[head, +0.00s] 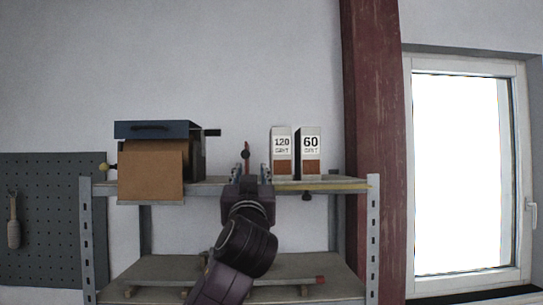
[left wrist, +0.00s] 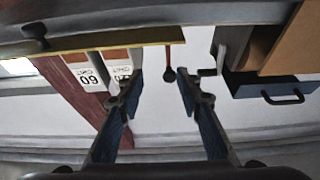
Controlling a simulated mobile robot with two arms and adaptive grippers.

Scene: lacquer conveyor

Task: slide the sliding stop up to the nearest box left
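The shelf holds two upright grit boxes, the 120 box (head: 281,153) and the 60 box (head: 310,154), side by side right of my left gripper. A thin red upright piece with a dark knob (head: 246,150), which looks like the sliding stop, stands left of the boxes with a gap between. My left gripper (head: 251,174) is at the shelf's front edge before it. In the upside-down left wrist view, the gripper (left wrist: 160,88) is open, with the red piece (left wrist: 168,60) seen between its blue fingers, apart from both. Its foot is partly hidden. My right gripper is not in view.
A dark blue box with a handle (head: 158,129) and a brown panel (head: 150,170) stand at the shelf's left. A yellow strip (head: 335,186) runs along the shelf's front edge, with a dark knob (head: 307,195) under it. A red post (head: 374,130) rises at the right.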

